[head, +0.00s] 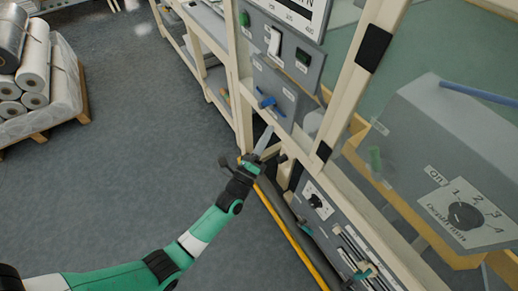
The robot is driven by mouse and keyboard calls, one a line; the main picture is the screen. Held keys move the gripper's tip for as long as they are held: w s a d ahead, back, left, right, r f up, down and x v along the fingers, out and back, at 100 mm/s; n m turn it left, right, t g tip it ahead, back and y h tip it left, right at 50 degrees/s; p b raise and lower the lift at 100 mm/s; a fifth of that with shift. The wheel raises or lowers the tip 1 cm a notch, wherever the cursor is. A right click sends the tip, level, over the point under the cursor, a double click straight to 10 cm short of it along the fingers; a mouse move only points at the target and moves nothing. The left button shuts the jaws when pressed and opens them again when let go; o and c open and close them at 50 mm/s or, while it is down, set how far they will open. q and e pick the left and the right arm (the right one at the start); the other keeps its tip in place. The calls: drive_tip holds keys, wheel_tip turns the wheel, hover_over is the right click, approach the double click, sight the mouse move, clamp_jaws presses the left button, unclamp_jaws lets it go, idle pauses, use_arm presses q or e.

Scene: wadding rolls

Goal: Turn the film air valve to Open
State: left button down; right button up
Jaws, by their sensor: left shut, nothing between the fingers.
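A small blue valve handle (267,102) sits on a grey panel (284,100) on the machine's cream frame, at upper centre. It looks like the film air valve. The small labels beside it are too small to read, so its setting cannot be told. My left gripper (266,141) is shut and empty. In the picture it is just below the blue handle and apart from it, at the lower edge of the panel. My right gripper is not in view.
Lower right is a panel with a black dial (315,201). A numbered knob (466,216) is at far right. Grey floor is clear between.

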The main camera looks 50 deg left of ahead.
sight(269, 102)
use_arm(q)
drive_tip(key=w+a+r+b, duration=0.1)
drive_tip(key=w+a+r, duration=0.2)
drive_tip(key=shift+a+r, duration=0.1)
drive_tip(key=shift+a, duration=0.05)
drive_tip(key=shift+s, duration=0.1)
